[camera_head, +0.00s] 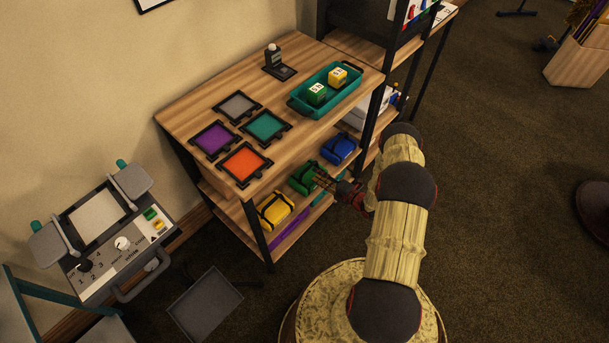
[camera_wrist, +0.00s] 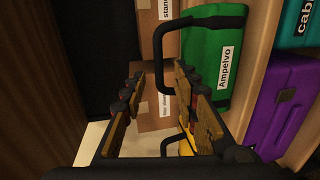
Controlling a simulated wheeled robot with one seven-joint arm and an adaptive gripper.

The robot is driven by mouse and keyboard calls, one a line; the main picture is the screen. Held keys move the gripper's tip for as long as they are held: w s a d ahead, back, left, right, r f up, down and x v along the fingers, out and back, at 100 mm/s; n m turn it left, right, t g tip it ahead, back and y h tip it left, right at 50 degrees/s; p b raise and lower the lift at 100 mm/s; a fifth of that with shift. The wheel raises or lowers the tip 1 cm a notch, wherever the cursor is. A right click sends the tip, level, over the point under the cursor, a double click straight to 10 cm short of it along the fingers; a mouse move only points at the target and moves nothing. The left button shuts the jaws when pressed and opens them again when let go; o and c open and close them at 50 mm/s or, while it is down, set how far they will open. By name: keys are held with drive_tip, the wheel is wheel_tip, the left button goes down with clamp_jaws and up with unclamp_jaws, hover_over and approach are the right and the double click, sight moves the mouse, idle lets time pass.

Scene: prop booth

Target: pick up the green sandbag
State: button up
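The green sandbag (camera_head: 303,177) lies on the shelf below the tabletop, between a yellow bag (camera_head: 275,211) and a blue bag (camera_head: 340,149). In the wrist view the green sandbag (camera_wrist: 208,52) is upper right of centre, with a white "Ampelvo" label and a black loop handle (camera_wrist: 160,55) standing out to the left. My gripper (camera_head: 321,182) is at the shelf's open side, close to the bag. In the wrist view my gripper (camera_wrist: 157,74) is open, and the handle's lower end shows between its fingertips. I cannot tell whether the fingers touch the handle.
A purple case (camera_wrist: 282,105) and a teal one (camera_wrist: 299,25) are right of the bag in the wrist view. Cardboard boxes (camera_wrist: 150,80) lie beyond. The tabletop (camera_head: 190,105) overhangs the shelf, and a dark post (camera_head: 375,110) stands right of the bags.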

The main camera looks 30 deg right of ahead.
sight(308, 167)
drive_tip(key=b+x, duration=0.2)
drive_tip(key=x, duration=0.4)
drive_tip(key=shift+w, duration=0.35)
drive_tip(key=shift+c, duration=0.7)
drive_tip(key=shift+a, duration=0.1)
clamp_jaws()
drive_tip(key=shift+r, duration=0.1)
